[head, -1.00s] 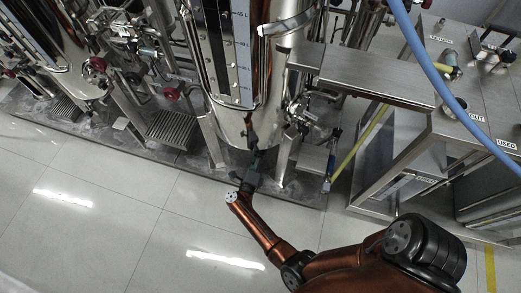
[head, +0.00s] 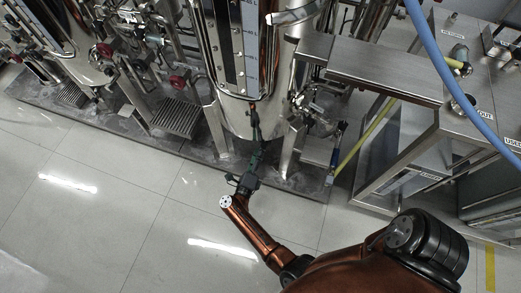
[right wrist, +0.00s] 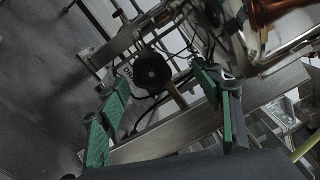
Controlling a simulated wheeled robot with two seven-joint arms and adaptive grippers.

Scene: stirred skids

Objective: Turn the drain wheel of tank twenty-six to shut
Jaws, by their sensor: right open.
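In the right wrist view, a black lobed hand wheel (right wrist: 152,71) sits among pipes and metal framing beyond my fingers. A pale tag beside it shows part of a word that seems to start with "DR". My right gripper (right wrist: 165,98) is open, with green-padded fingers spread to the left and right of the wheel's line, apart from it and empty. In the head view my right gripper (head: 254,160) reaches toward the underside of the middle steel tank (head: 286,85). I cannot make out the black wheel there. No tank number is readable. My left gripper is not in view.
Tank legs and a grey skid base (head: 185,150) surround the space under the tank. Red wheels (head: 178,81) stand on pipework to the left. A steel bench (head: 385,75) and a blue hose (head: 430,55) are at the right. The tiled floor at left front is clear.

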